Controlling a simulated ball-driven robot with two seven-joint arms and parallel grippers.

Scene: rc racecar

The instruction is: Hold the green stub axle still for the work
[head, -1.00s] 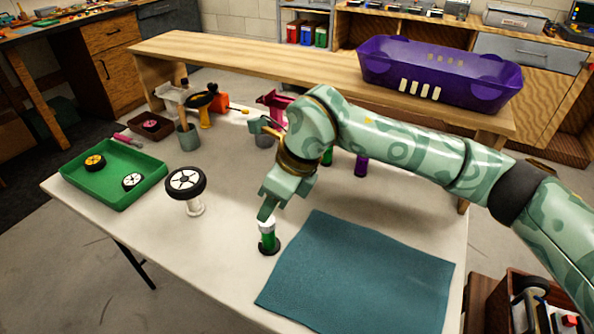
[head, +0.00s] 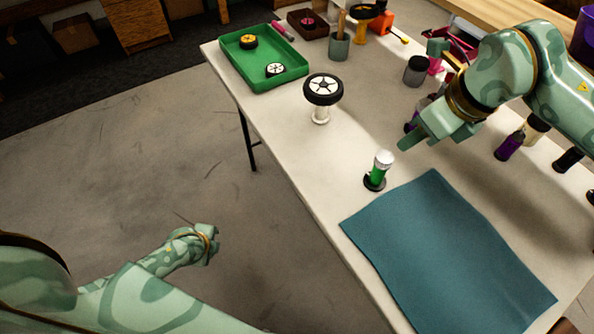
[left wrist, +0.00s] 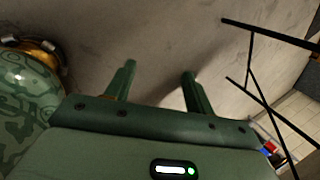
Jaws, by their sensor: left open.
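The green stub axle (head: 376,177) stands upright on a dark round base on the white table, near its front edge. It has a pale, shiny top. My right gripper (head: 405,143) is above the table, up and to the right of the axle and apart from it in the picture. Only one of its fingers shows clearly, and nothing is seen in it. My left gripper (head: 212,240) is low over the floor, off the table's front edge and far from the axle. In the left wrist view its two fingers (left wrist: 158,82) are apart with nothing between them.
A teal mat (head: 445,245) lies right of the axle. A wheel on a white stand (head: 322,90) stands behind it to the left. A green tray (head: 293,83) holds two small wheels. A purple bottle (head: 509,146) stands at right. Table legs (left wrist: 250,60) show in the left wrist view.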

